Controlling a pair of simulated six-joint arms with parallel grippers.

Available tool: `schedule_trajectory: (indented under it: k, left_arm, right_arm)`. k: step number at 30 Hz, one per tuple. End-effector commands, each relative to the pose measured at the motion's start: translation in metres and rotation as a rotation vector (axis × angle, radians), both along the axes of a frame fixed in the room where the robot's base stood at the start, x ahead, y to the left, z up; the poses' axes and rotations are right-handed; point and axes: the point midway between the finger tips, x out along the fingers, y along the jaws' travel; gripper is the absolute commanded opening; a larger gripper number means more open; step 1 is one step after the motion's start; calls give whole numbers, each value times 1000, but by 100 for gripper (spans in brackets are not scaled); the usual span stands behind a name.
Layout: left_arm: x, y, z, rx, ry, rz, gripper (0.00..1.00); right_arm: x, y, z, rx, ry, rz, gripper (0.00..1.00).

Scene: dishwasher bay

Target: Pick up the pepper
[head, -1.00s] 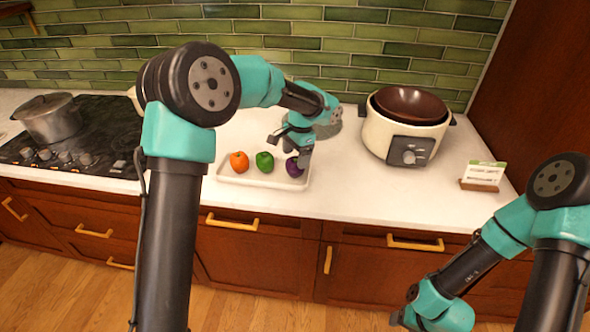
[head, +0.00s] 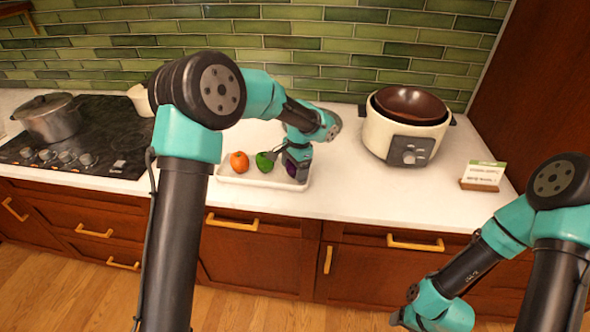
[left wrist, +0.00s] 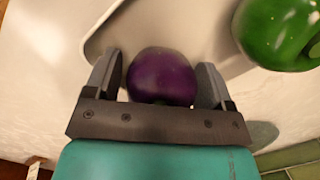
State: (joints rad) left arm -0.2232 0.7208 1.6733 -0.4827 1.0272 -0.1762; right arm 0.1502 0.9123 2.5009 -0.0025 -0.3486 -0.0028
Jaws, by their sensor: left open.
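A glossy green pepper (head: 264,162) sits in the middle of a white tray (head: 228,180) on the counter. It also shows at the upper right of the left wrist view (left wrist: 280,32). A round purple vegetable (left wrist: 162,76) lies at the tray's right end. My left gripper (left wrist: 160,78) is open, with one finger on each side of the purple vegetable; I cannot tell whether they touch it. In the head view the left gripper (head: 287,163) partly covers the purple vegetable and the pepper's right side.
An orange vegetable (head: 239,162) sits at the tray's left. A cooker with a brown bowl (head: 407,125) and a small sign (head: 482,176) stand to the right. A stove with a pot (head: 49,118) is at the left.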

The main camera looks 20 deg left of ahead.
Motion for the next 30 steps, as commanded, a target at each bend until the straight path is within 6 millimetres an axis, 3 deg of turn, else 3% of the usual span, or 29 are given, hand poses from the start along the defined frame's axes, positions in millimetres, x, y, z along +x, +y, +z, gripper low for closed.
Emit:
schedule_trajectory:
  k: [9,21,30]
  left_arm:
    - [0,0,0,0,0,0,76]
    - [0,0,0,0,0,0,39]
    - [0,0,2,0,-1,0,37]
  right_arm:
    - [0,0,0,0,0,0,63]
    - [0,0,0,0,0,0,63]
    - [0,0,0,0,0,0,63]
